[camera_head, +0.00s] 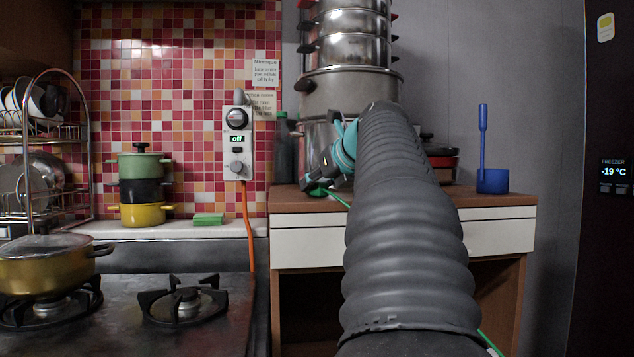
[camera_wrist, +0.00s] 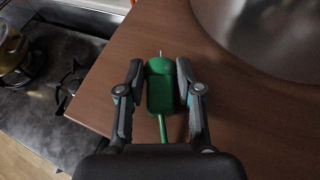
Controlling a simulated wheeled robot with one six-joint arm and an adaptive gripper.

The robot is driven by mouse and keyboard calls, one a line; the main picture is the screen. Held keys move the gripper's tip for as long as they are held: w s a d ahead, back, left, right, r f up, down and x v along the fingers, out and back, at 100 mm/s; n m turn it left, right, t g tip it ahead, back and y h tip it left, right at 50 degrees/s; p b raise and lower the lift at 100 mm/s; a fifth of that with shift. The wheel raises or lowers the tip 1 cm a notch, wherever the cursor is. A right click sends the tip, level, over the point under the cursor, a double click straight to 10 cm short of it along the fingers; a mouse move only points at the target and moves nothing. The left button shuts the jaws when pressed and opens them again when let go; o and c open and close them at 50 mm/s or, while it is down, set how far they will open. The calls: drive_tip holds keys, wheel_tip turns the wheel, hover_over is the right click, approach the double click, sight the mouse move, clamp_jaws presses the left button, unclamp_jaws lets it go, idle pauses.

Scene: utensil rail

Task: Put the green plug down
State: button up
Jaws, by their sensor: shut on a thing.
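The green plug (camera_wrist: 161,88) is between the two fingers of my gripper (camera_wrist: 160,92) in the wrist view. Its metal tip points away from my palm and its green cable runs back toward it. My gripper is shut on the plug, over the brown wooden counter top (camera_wrist: 110,85). In the head view the plug (camera_head: 319,191) shows as a small green shape at the counter top, with its cable trailing right behind my arm. My arm hides much of the gripper there. I cannot tell whether the plug touches the wood.
Large steel pots (camera_head: 345,85) stand stacked behind my arm on the counter. A blue ladle-like cup (camera_head: 492,180) stands at the right end. A dark bottle (camera_head: 283,150) stands at the back left. The stove (camera_head: 185,305) is to the left. The counter's front left is bare.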

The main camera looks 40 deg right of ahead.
drive_tip(key=o, duration=1.1)
drive_tip(key=shift+o, duration=0.2)
drive_tip(key=shift+r, duration=0.25)
drive_tip(key=v, duration=1.2)
drive_tip(key=shift+f, duration=0.1)
